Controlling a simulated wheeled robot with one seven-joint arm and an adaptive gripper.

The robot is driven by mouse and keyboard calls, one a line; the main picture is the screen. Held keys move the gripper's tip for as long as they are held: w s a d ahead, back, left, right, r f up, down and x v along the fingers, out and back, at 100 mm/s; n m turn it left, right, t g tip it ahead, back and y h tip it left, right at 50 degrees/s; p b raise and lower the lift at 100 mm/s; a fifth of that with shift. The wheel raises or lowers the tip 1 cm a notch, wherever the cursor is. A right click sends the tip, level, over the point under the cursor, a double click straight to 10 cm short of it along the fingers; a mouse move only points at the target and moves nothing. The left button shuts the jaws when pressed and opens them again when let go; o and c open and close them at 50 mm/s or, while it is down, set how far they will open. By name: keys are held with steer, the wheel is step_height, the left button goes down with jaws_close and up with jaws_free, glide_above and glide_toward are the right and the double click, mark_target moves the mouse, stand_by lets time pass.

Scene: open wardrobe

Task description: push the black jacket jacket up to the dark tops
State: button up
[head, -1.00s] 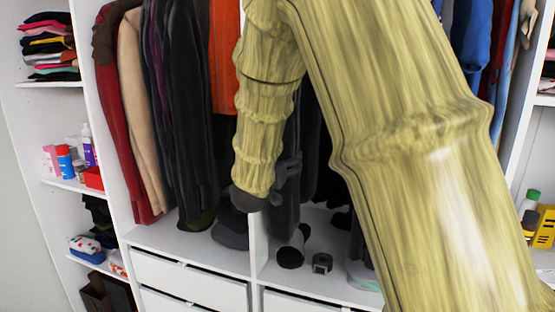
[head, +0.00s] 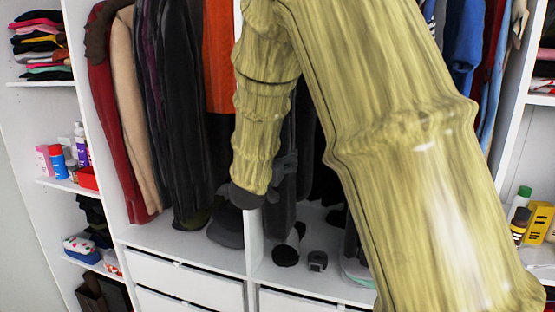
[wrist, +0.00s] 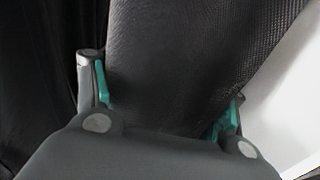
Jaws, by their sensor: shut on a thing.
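My gripper (head: 285,168) shows in the head view just right of the white divider, partly hidden by my arm. In the wrist view my gripper (wrist: 168,102) has its two green-padded fingers on either side of a black, woven-looking cloth (wrist: 185,55), shut on it. This appears to be the black jacket, which hangs as a dark grey strip (head: 284,208) below the gripper in the head view. Darker hanging clothes, likely the dark tops (head: 325,185), are to its right, partly hidden by my arm. I cannot tell whether they touch the jacket.
The white divider (head: 254,240) stands close left of my gripper. Left of it hang red, tan, black and orange clothes (head: 218,60). A dark rolled item (head: 287,252) and a small dark item (head: 317,261) lie on the shelf below. My arm hides much of the right compartment.

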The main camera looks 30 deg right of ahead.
steer(key=s+d+b, duration=0.2)
steer(key=s+d, duration=0.4)
steer(key=s, duration=0.1)
steer(key=shift+s+d, duration=0.35)
steer(key=o, duration=1.7)
steer(key=shift+s, duration=0.15)
steer(key=v, duration=1.2)
